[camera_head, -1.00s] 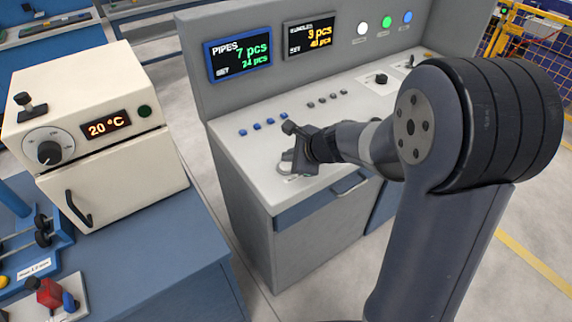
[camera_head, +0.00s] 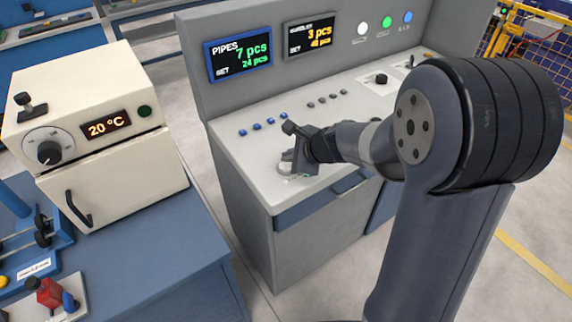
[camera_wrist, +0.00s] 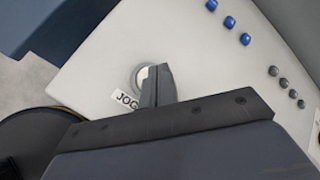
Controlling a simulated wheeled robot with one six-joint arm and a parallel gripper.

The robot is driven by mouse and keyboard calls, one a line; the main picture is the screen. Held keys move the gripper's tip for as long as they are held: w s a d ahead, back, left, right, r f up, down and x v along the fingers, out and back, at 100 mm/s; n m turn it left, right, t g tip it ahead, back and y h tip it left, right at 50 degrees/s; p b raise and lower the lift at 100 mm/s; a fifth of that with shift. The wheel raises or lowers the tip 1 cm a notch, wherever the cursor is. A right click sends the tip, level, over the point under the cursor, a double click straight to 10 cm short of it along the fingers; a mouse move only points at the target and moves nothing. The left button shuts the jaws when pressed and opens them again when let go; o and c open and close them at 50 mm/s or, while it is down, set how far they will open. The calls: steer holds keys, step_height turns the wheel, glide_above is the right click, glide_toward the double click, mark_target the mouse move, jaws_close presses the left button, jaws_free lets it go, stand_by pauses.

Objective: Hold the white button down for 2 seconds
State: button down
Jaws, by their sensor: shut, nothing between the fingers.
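The white button (camera_wrist: 141,76) shows in the wrist view as a pale round cap inside a grey ring, beside a label reading "JOG". My gripper (camera_wrist: 159,72) is shut and empty. Its fingertips overlap the right part of the button and hide it. In the head view my gripper (camera_head: 297,168) points down at the near-left end of the console top (camera_head: 238,152); the button is mostly hidden there. I cannot tell whether the fingertips touch the button or whether it is pressed in.
Blue buttons (camera_head: 257,127) and grey buttons (camera_head: 322,101) stand behind my gripper on the console. Two displays (camera_head: 239,55) and a white lamp (camera_head: 362,29) are on its upright panel. A cream oven (camera_head: 110,165) stands to the left, across a floor gap.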

steer(key=shift+f, duration=0.1)
steer(key=shift+f+b, duration=0.3)
steer(key=shift+b, duration=0.15)
steer(key=shift+f+b, duration=0.4)
stand_by(1.5)
stand_by(1.5)
steer(key=shift+r+p, duration=0.7)
steer(key=shift+r, duration=0.1)
step_height(320, 180, up, 5)
steer(key=p, duration=0.4)
steer(key=shift+p, duration=0.3)
steer(key=shift+s+r, duration=0.1)
stand_by(0.5)
